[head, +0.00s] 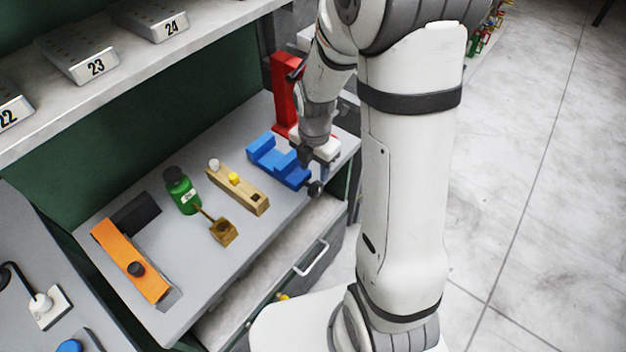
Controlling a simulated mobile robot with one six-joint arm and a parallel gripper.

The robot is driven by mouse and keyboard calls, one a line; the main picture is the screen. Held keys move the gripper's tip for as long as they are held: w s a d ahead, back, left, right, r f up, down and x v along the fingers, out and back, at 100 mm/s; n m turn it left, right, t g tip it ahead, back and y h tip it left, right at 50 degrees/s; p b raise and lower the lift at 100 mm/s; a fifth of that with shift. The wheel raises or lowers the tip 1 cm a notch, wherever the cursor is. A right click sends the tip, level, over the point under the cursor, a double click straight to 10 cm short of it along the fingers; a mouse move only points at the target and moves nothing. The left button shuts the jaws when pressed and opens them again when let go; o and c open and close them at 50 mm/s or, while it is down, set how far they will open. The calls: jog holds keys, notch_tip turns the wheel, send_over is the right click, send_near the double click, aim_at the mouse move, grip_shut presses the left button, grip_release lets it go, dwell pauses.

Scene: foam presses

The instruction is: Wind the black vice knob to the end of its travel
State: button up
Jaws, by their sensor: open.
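The blue vice (265,155) lies on the grey bench top near its right end. Its black knob (315,188) is at the vice's front right end, by the bench's front edge. My gripper (318,168) hangs from above just over and behind the knob, by the right end of the vice. It is open. Its fingers are small and partly hidden, and I cannot tell whether they touch the vice. I see no finger around the knob, and the knob's face shows clear.
A red upright tool (284,95) stands close behind my wrist. Left of the vice are a wooden block plane (238,188), a green bottle (181,192), a brass box (223,234) and an orange tool (128,260) with its own black knob. Below is an open drawer (270,262).

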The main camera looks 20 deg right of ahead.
aim_at(314, 186)
notch_tip(314, 186, down, 7)
jog(key=shift+f+p, duration=0.15)
jog(key=shift+p, duration=0.25)
grip_shut()
dwell(0.5)
